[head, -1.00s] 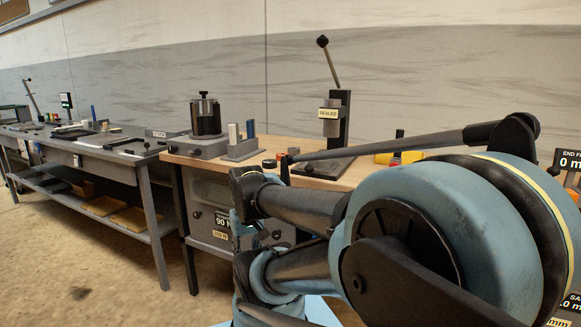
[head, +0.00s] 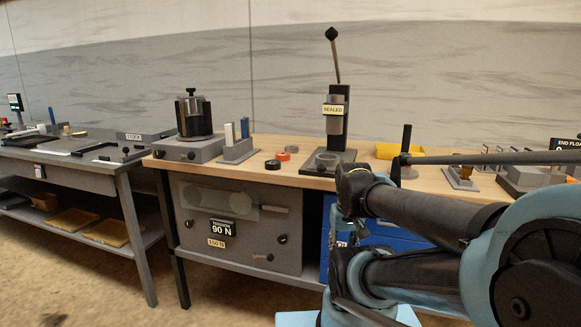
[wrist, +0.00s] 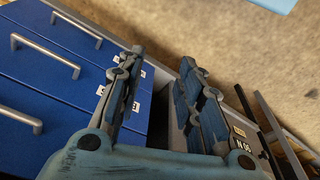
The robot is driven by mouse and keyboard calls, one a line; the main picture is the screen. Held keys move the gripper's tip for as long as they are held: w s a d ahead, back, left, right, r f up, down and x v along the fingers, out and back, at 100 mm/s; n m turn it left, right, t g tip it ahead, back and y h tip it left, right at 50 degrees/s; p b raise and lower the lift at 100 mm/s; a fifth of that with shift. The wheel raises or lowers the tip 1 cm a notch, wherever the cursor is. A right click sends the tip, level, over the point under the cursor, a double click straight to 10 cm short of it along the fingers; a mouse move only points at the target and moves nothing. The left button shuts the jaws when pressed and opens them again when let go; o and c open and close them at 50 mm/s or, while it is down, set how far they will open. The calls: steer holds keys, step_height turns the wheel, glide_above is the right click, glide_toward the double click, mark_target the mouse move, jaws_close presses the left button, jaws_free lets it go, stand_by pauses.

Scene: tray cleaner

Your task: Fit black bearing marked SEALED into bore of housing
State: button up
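A small black ring (head: 272,165), which looks like the bearing, lies on the wooden bench top left of the press; no marking on it is readable. A grey round part with an opening (head: 327,160), perhaps the housing, sits on the base of the lever press (head: 338,112). Neither the bearing nor the housing shows in the wrist view.
A red ring (head: 283,156) and another ring (head: 291,149) lie behind the black one. A grey block with upright plates (head: 238,150) and a dark cylinder fixture (head: 194,116) stand to the left. A yellow bin (head: 400,151) is right of the press. Blue drawers (wrist: 70,75) are below.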

steer(key=shift+d, duration=0.3)
steer(key=o, duration=0.4)
steer(key=shift+r, duration=0.1)
steer(key=o, duration=0.6)
step_height(320, 180, up, 3)
steer(key=shift+w+f, duration=0.1)
steer(key=shift+f, duration=0.1)
step_height(320, 180, up, 31)
steer(key=n+g, duration=0.2)
steer(key=n, duration=1)
glide_above(273, 162)
steer(key=f, duration=1)
steer(key=shift+w+d+f, duration=0.15)
steer(key=shift+w+f, duration=0.15)
steer(key=shift+s+a+f, duration=0.1)
steer(key=shift+f, duration=1.35)
steer(key=shift+s+a+f, duration=0.1)
steer(key=shift+f, duration=1.35)
